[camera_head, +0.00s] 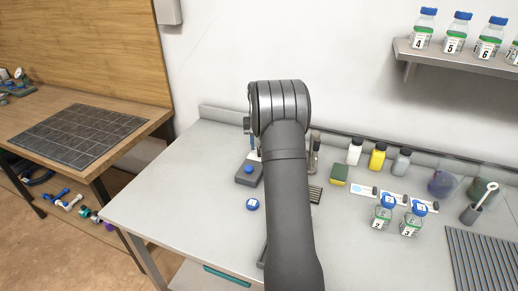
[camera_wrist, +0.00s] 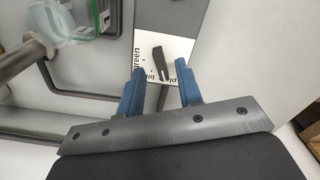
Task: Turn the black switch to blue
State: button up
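The black switch (camera_wrist: 161,66) is a short dark lever on a white label plate (camera_wrist: 178,47) in the wrist view. The word "green" (camera_wrist: 137,49) runs up the plate's left side. A partly covered word that looks like "blue" (camera_wrist: 150,76) is by the left fingertip, and another cut-off word is by the right one. I cannot tell which word the lever points to. My gripper (camera_wrist: 160,69) has two blue fingers, open, one on each side of the lever, with gaps visible between. In the head view my arm hides the gripper and switch.
A grey pipe frame (camera_wrist: 50,58) and a clear, green-marked container (camera_wrist: 85,18) lie left in the wrist view. In the head view, a grey block with a blue button (camera_head: 249,174) is left of my arm; a green-yellow sponge (camera_head: 339,174) and bottles (camera_head: 382,212) are right.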

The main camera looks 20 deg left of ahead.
jog(key=shift+f, duration=1.2)
grip_shut()
jog(key=shift+m, duration=0.4)
jog(key=m, duration=0.4)
jog(key=shift+a+m, duration=0.1)
jog(key=shift+m, duration=0.2)
jog(key=m, duration=0.4)
jog(key=shift+a, duration=0.1)
jog(key=shift+m, duration=0.3)
